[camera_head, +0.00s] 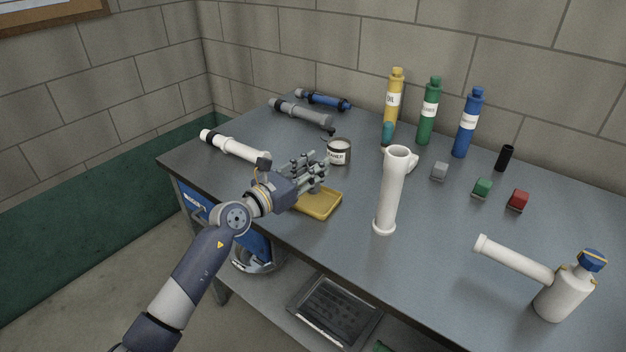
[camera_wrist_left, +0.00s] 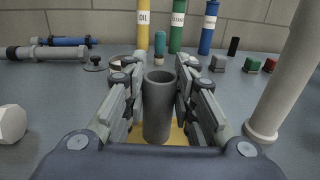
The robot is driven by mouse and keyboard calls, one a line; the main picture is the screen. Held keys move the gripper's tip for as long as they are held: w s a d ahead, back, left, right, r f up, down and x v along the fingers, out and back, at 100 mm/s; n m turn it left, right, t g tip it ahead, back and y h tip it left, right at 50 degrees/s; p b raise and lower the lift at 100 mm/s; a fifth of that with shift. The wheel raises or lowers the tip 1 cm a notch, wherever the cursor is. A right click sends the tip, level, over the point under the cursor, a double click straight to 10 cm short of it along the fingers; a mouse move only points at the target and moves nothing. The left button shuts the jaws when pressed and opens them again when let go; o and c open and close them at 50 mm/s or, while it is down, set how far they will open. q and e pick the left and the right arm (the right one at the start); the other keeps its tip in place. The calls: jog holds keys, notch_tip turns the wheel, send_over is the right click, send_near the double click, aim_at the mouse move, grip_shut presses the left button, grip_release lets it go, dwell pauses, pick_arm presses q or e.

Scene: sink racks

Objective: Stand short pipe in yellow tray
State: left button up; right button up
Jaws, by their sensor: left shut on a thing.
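My left gripper (camera_head: 312,174) is over the yellow tray (camera_head: 322,209) near the front left of the bench. In the left wrist view its fingers are shut on the short grey pipe (camera_wrist_left: 157,112), one on each side. The pipe is upright with its open round end up. The yellow tray (camera_wrist_left: 180,136) shows behind and beside the pipe's lower part. I cannot tell whether the pipe's foot touches the tray floor. My right gripper is not in view.
A tall white pipe (camera_head: 392,195) stands right of the tray, and a labelled can (camera_head: 339,152) stands behind it. A white pipe (camera_head: 236,147) lies to the left. Yellow (camera_head: 393,105), green (camera_head: 429,115) and blue (camera_head: 467,126) bottles stand at the back. Free bench lies between the tall pipe and the blocks.

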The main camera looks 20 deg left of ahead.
pick_arm(q)
jog(key=shift+f+b, duration=0.35)
jog(key=shift+f, duration=1.2)
jog(key=shift+s, duration=0.1)
jog(key=shift+f, duration=0.15)
jog(key=o, duration=1)
jog(key=shift+c, duration=0.2)
